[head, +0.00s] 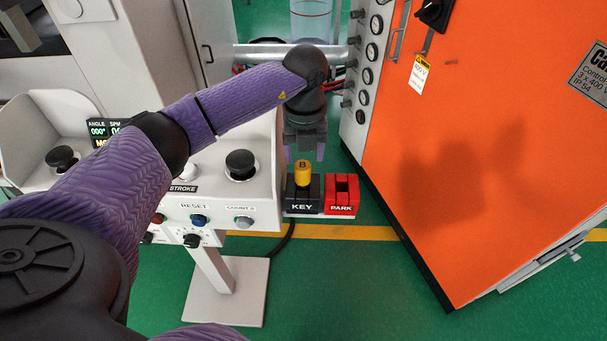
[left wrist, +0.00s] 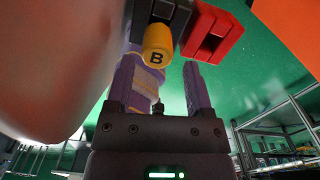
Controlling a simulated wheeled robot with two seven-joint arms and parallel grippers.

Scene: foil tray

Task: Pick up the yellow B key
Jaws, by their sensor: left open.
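The yellow B key (head: 303,173) stands upright in the black holder marked KEY (head: 302,197), at the right end of the white control console. It also shows in the left wrist view (left wrist: 157,45), with its black B facing the camera, ahead of and between the finger lines. My left gripper (head: 304,152) is open, just behind and above the key in the head view. Its two fingers (left wrist: 160,75) show in the left wrist view with nothing between them. My right gripper is in neither view.
A red PARK holder (head: 341,195) with an empty-looking slot sits right beside the KEY holder. The white console (head: 262,188) with knobs and buttons is to the left. A large orange cabinet (head: 480,150) stands to the right. Green floor shows below.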

